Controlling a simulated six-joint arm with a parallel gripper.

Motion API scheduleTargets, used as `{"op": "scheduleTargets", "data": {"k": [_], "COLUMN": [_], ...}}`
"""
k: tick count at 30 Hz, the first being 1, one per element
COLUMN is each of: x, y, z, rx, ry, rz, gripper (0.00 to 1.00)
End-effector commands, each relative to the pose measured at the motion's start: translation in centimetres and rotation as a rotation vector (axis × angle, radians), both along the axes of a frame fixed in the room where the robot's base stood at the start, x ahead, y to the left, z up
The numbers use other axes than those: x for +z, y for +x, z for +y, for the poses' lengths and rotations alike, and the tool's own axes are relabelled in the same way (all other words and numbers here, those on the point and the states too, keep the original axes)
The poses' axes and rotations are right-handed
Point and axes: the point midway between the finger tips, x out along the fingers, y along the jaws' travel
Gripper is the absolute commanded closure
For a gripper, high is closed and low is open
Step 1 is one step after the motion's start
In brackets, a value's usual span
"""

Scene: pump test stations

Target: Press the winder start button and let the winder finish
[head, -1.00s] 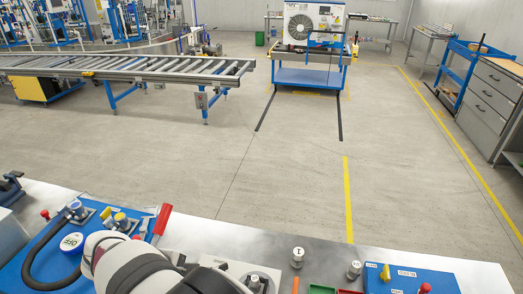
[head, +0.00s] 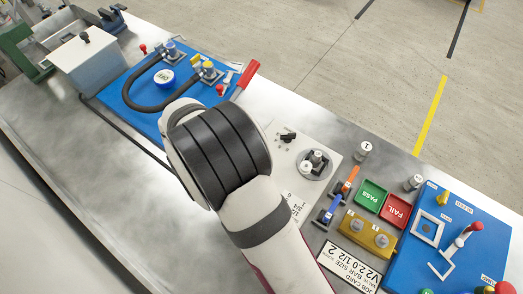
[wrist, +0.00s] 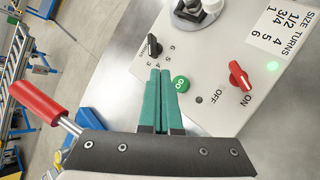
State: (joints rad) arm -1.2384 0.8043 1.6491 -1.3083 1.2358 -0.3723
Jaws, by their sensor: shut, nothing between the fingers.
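The winder's grey panel (wrist: 222,40) fills the upper right of the wrist view. My gripper (wrist: 160,72) has its green fingers together and empty, pointing at the panel. The round green GO button (wrist: 181,84) shows just right of the fingertips; whether they touch it I cannot tell. A black selector knob (wrist: 152,46) with numbers 3 to 6 lies beyond the tips. A red switch (wrist: 241,80) is beside the word ON, with a green light (wrist: 273,66) lit nearby. In the head view the winder's round spindle (head: 315,163) shows; my arm hides the gripper and GO button.
A red-handled lever (wrist: 45,103) is left of my gripper in the wrist view. In the head view, a blue mat with hoses (head: 125,93) lies left. Green PASS (head: 371,195) and red FAIL (head: 396,211) trays and a blue fixture board (head: 408,262) stand right.

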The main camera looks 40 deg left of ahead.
Motion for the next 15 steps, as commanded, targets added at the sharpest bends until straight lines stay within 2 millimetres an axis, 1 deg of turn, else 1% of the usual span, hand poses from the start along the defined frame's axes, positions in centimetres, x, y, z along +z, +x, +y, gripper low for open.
{"op": "scheduleTargets", "data": {"k": [1,3,7,10,15], "x": [-0.8,-1.6,-2.9,-3.4,-3.6], "y": [0.0,0.0,0.0,0.0,0.0], "z": [0.0,0.0,0.0,0.0,0.0], "rx": [0.001,0.001,0.000,0.001,-0.001], "ry": [-0.003,-0.002,-0.001,-0.001,0.001], "rz": [0.001,0.000,0.000,0.000,0.000], "gripper": [1.00,1.00,1.00,1.00,1.00]}}
